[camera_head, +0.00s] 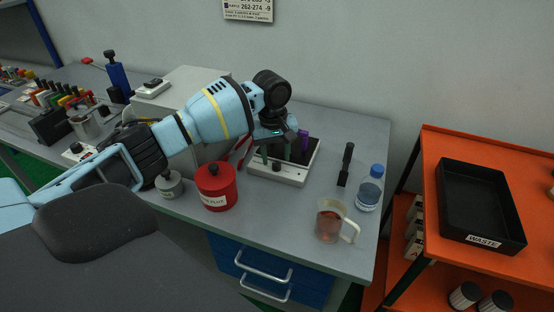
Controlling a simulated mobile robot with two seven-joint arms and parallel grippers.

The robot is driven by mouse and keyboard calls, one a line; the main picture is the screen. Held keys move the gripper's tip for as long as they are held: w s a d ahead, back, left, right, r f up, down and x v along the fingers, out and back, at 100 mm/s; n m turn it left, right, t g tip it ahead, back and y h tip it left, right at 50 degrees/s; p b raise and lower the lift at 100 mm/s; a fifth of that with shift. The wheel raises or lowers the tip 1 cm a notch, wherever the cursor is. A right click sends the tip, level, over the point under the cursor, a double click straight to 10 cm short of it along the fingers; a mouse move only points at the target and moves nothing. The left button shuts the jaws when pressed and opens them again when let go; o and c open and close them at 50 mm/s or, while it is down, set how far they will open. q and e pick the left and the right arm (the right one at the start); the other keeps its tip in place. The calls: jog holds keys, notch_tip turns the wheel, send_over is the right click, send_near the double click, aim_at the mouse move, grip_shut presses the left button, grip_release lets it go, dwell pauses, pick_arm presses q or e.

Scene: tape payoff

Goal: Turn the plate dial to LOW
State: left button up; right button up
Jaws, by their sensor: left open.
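A low pale plate unit (299,177) with a dark top stands on the grey bench. A small dark knob (276,166), which looks like its dial, sits near its front left. Its markings are too small to read, so I cannot tell its setting. My left gripper (276,151) points down over the unit with its fingers apart, just above and behind the knob. I cannot tell whether a finger touches it. A purple object (304,139) shows behind the gripper. My right gripper is not in view.
A red pot (216,187) and a small grey lidded pot (170,184) stand left of the unit. A jug of brown liquid (330,222), a bottle (370,188) and a black upright tool (346,164) stand right. Another small knobbed box (73,151) sits far left.

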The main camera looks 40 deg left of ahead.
pick_arm(q)
jog(key=shift+f, duration=1.05)
grip_shut()
jog(key=shift+r, duration=0.1)
